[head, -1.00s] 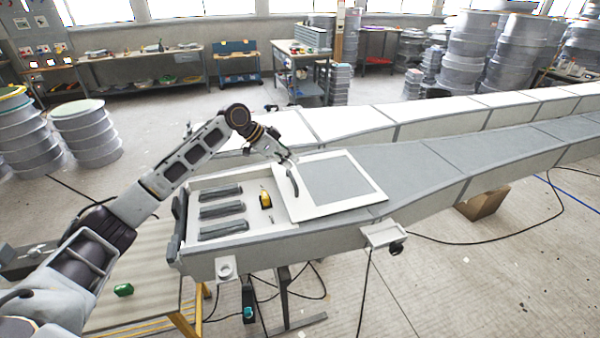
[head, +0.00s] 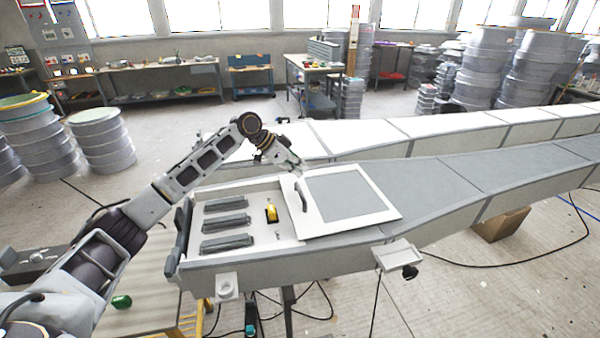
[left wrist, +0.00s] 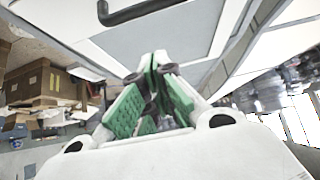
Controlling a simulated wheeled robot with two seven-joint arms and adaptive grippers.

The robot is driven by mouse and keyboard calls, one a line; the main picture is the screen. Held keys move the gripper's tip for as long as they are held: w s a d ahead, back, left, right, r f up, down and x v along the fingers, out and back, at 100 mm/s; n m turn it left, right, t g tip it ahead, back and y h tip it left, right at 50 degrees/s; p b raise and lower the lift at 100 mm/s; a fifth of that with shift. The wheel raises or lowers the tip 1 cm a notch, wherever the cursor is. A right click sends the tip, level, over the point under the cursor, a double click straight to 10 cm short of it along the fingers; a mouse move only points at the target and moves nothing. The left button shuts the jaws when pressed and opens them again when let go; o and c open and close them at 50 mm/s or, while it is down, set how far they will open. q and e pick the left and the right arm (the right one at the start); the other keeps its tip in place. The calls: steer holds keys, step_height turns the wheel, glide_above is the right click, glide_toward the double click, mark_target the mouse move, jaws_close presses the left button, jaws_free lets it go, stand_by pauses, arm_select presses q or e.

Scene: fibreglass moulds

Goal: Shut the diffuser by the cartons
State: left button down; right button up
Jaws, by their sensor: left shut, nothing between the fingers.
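The diffuser looks like a white framed panel with a grey middle (head: 348,194), lying on top of the long grey mould body (head: 300,262). It covers the part right of an open white bay. A dark curved handle (head: 301,196) stands on its left side. My left gripper (head: 297,169) is shut and empty, just beyond the handle and apart from it. In the left wrist view its green-padded fingers (left wrist: 155,62) meet at the tips, with the handle (left wrist: 140,12) beyond them. Brown cartons (left wrist: 45,84) show at the left there. My right gripper is out of view.
The open bay holds several dark grey bars (head: 226,220) and a yellow tool (head: 271,212). A second white mould (head: 355,135) runs behind. A brown carton (head: 502,224) stands on the floor at right. A wooden table (head: 150,285) with a green object stands at left.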

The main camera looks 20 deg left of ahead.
arm_select(q)
steer(key=p, duration=0.1)
glide_above(308, 199)
steer(key=d, duration=0.1)
steer(key=f, duration=0.3)
steer(key=w+f, duration=0.1)
steer(key=f, duration=0.1)
steer(key=shift+d, duration=0.1)
steer(key=shift+x, duration=1)
steer(key=shift+s+f, duration=0.1)
steer(key=shift+s+a+f+p, duration=0.15)
steer(key=shift+s+a+p, duration=0.2)
steer(key=shift+a, duration=0.25)
steer(key=shift+s+a+f+p, duration=0.1)
steer(key=shift+s+a+p, duration=0.1)
steer(key=shift+s+a, duration=0.35)
steer(key=shift+s+a+f, duration=0.1)
steer(key=shift+s+a, duration=0.05)
steer(key=shift+a, duration=0.25)
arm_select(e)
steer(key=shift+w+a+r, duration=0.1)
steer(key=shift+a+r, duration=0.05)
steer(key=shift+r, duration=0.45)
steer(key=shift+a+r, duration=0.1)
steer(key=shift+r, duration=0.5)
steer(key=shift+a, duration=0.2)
arm_select(q)
steer(key=shift+a, duration=0.1)
